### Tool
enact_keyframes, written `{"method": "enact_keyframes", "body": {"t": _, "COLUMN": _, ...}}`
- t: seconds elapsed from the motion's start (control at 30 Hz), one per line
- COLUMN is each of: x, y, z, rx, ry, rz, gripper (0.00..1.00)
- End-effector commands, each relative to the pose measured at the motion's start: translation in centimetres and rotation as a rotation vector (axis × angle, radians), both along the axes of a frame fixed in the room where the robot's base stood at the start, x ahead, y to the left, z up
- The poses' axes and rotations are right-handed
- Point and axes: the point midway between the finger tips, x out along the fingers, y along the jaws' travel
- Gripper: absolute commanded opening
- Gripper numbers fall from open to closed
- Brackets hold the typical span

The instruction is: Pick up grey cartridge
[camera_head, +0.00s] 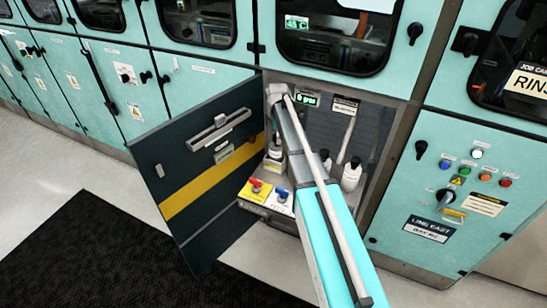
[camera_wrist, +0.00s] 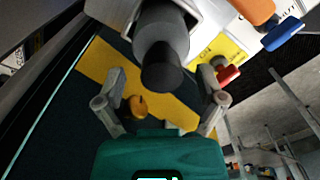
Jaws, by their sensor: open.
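In the wrist view, a dark grey cylinder with a black rounded end, which looks like the grey cartridge (camera_wrist: 163,45), sits in a pale surround at top centre. My gripper (camera_wrist: 166,88) is open, its two grey fingers spread left and right below the black end in the picture. Nothing is held between them. I cannot tell whether the fingers touch the cartridge. In the head view, my arm reaches into the open cabinet bay; the gripper cannot be made out there, and I cannot identify the cartridge for sure.
The dark cabinet door (camera_head: 190,200) with a yellow stripe stands open left of my arm. A red valve handle (camera_head: 256,186) and a blue one (camera_head: 282,196) sit at the bay's front. White bottles (camera_head: 351,174) with black caps stand to the right inside.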

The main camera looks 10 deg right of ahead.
Motion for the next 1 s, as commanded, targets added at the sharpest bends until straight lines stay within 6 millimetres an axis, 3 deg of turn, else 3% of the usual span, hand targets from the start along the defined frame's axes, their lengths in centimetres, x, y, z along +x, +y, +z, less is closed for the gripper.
{"method": "enact_keyframes", "body": {"t": 0.3, "x": 0.0, "y": 0.0, "z": -2.2, "rx": 0.0, "ry": 0.0, "rz": 0.0, "gripper": 0.89}}
{"method": "enact_keyframes", "body": {"t": 1.0, "x": 0.0, "y": 0.1, "z": -2.2, "rx": 0.0, "ry": 0.0, "rz": 0.001, "gripper": 0.87}}
